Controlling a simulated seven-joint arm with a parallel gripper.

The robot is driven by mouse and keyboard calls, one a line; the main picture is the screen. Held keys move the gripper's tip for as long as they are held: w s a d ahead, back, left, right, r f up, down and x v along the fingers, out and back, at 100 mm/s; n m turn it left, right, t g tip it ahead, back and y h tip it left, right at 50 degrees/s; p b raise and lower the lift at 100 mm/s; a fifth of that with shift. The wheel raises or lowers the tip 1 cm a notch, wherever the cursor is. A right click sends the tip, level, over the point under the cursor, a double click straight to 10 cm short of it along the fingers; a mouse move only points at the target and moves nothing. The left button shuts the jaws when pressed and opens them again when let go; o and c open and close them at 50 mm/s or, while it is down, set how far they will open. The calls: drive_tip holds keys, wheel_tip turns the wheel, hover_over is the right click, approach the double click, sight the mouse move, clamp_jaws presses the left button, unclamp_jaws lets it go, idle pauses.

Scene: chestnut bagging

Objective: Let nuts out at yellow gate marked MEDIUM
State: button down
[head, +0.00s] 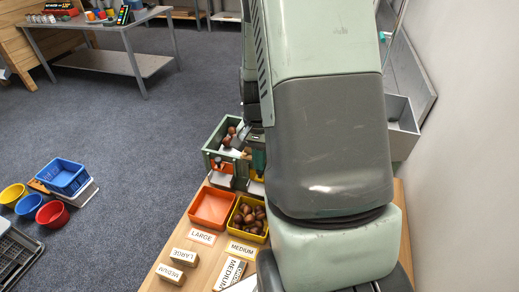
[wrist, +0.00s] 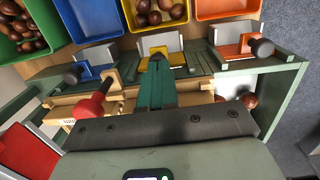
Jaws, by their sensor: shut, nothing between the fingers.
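The yellow gate (wrist: 174,52) stands between the blue gate (wrist: 93,58) and the orange gate (wrist: 234,47) in the wrist view. My gripper (wrist: 156,62) is shut and empty, its green fingertips right in front of the yellow gate. The fingers cover part of that gate, so I cannot tell whether they touch it or whether it is raised. The yellow tray (wrist: 146,22) beyond it holds several chestnuts. In the head view the yellow tray (head: 236,228) sits by the MEDIUM label (head: 241,250), and the green hopper (head: 213,140) holds several chestnuts (head: 229,134). My arm hides much there.
An empty orange tray (head: 211,207) sits by the LARGE label (head: 201,237). Black knobs stick out at the blue and orange gates. A red knob (wrist: 88,107) stands left of my fingers. An empty blue tray (wrist: 88,18) and a green bin (wrist: 52,48) with nuts lie beyond.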

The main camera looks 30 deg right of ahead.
drive_tip(key=shift+s+f, duration=0.2)
drive_tip(key=shift+f, duration=0.15)
wheel_tip(320, 180, up, 15)
drive_tip(key=w, duration=0.1)
drive_tip(key=shift+w, duration=0.25)
drive_tip(key=s+a+r+n+t, duration=0.6)
drive_tip(key=s+a+r+n, duration=0.3)
drive_tip(key=s+r, duration=0.5)
drive_tip(key=s+a, duration=0.2)
drive_tip(key=shift+a, duration=0.4)
